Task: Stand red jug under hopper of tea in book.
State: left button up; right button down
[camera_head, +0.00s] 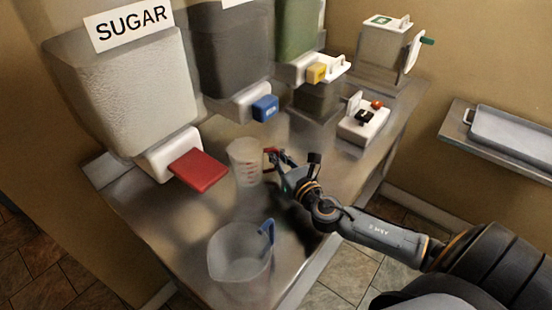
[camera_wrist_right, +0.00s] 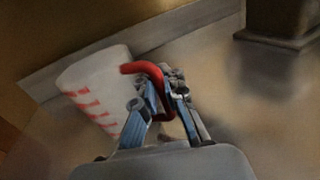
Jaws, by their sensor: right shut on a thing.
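The red jug (camera_head: 244,163), a clear measuring jug with red marks and a red handle, stands on the steel counter below and between the sugar hopper and the dark hopper. My right gripper (camera_head: 277,160) is shut on its red handle at the jug's right side. In the right wrist view the jug (camera_wrist_right: 97,92) is at the left, and my gripper (camera_wrist_right: 165,85) closes around the red handle. Hoppers in view are the SUGAR hopper (camera_head: 130,90) with a red lever, a dark hopper (camera_head: 232,50) with a blue lever and a green hopper (camera_head: 298,28) with a yellow lever. No book shows. My left gripper is out of view.
A second clear jug with a blue handle (camera_head: 240,258) stands near the counter's front edge. A white device with a red knob (camera_head: 364,118) and a white box with a green lever (camera_head: 384,45) stand at the back right. A tray (camera_head: 512,135) lies on a side shelf.

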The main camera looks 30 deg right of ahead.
jog(key=shift+f, duration=0.25)
jog(key=shift+f, duration=0.15)
jog(key=c, duration=1.4)
grip_release()
jog(key=shift+r, duration=0.3)
jog(key=shift+s+f, duration=0.2)
jog(key=shift+s, duration=0.1)
jog(key=s, duration=0.3)
jog(key=s+b, duration=0.1)
jog(key=s, duration=0.2)
jog(key=s+b, duration=0.1)
jog(key=s, duration=0.2)
jog(key=shift+s+a, duration=0.25)
jog(key=shift+s, duration=0.05)
jog(key=shift+s+r, duration=0.15)
jog(key=shift+s, duration=0.75)
